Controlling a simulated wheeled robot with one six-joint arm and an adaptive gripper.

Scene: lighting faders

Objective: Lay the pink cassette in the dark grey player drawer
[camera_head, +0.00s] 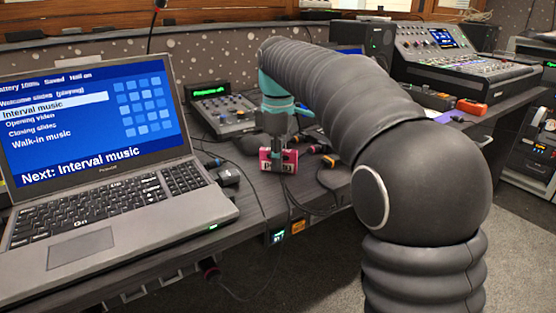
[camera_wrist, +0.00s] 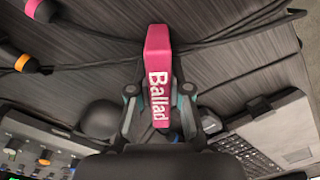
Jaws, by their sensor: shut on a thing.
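The pink cassette (camera_head: 288,160) is upright under my gripper (camera_head: 277,143), close above or touching the dark desk; I cannot tell which. In the wrist view the cassette (camera_wrist: 158,50) is seen edge-on, with "Ballad" in white on its spine. My gripper (camera_wrist: 160,100) is shut on it, one finger on each side. I cannot make out the dark grey player drawer for certain in either view.
An open laptop (camera_head: 90,225) stands left of the cassette. A small mixer (camera_head: 225,113) is behind it, and cables with coloured plugs (camera_head: 322,149) lie to its right. A large lighting console (camera_head: 465,65) and an orange object (camera_head: 473,109) are farther right.

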